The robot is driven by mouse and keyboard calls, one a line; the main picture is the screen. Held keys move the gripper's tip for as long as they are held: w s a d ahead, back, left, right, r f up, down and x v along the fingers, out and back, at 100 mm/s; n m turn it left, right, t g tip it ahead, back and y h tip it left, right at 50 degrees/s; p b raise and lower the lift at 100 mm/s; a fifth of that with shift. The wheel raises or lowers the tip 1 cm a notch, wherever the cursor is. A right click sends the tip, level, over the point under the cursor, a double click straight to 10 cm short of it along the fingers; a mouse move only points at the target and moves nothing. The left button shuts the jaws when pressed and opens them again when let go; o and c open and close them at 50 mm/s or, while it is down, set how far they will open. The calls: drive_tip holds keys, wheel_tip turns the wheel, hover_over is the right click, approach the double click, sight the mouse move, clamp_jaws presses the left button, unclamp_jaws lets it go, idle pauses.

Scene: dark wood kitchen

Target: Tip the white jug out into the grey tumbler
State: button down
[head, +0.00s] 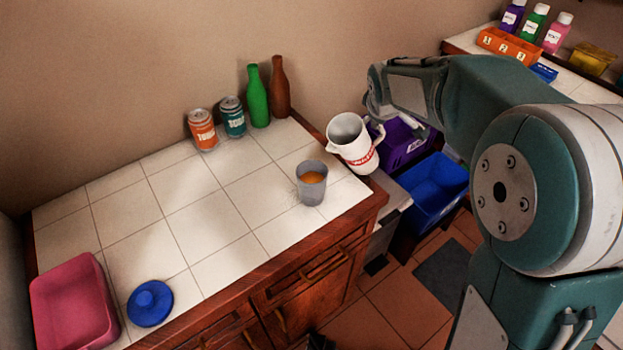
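The white jug (362,158) with red lettering is at the right end of the counter, tilted to the left with its mouth facing up and left. Its spout is above and to the right of the grey tumbler (311,194), apart from it. The tumbler stands upright on the tiles and has something orange inside. My gripper (379,128) is at the jug's handle side and seems shut on it; the fingers are small and partly hidden. The inside of the jug looks grey, and I cannot tell what it holds.
Two cans (203,130), a green bottle (258,98) and a brown bottle (280,88) stand along the wall. A pink tray (75,305) and a blue lid (150,303) lie at the left. Purple (405,150) and blue bins (437,188) are beyond the counter's right edge. The counter's middle is clear.

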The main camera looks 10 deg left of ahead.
drive_tip(key=shift+w+d+f+g+y+b, duration=0.35)
drive_tip(key=shift+w+d+g+y+b, duration=0.1)
drive_tip(key=shift+w+g, duration=0.15)
drive_tip(key=shift+w+d+f+m+g+y+b, duration=0.3)
drive_tip(key=shift+w+d+f+g+y+b, duration=0.15)
drive_tip(key=shift+f+g+y, duration=0.15)
drive_tip(key=shift+w+d+f+g+y+b, duration=0.15)
drive_tip(key=shift+w+f+g+y+b, duration=0.15)
drive_tip(key=shift+f, duration=0.2)
drive_tip(key=shift+w+d+f+g+y+b, duration=0.1)
drive_tip(key=shift+d+f+g+y+b, duration=0.1)
drive_tip(key=shift+f+g+y, duration=0.2)
drive_tip(key=shift+s, duration=0.15)
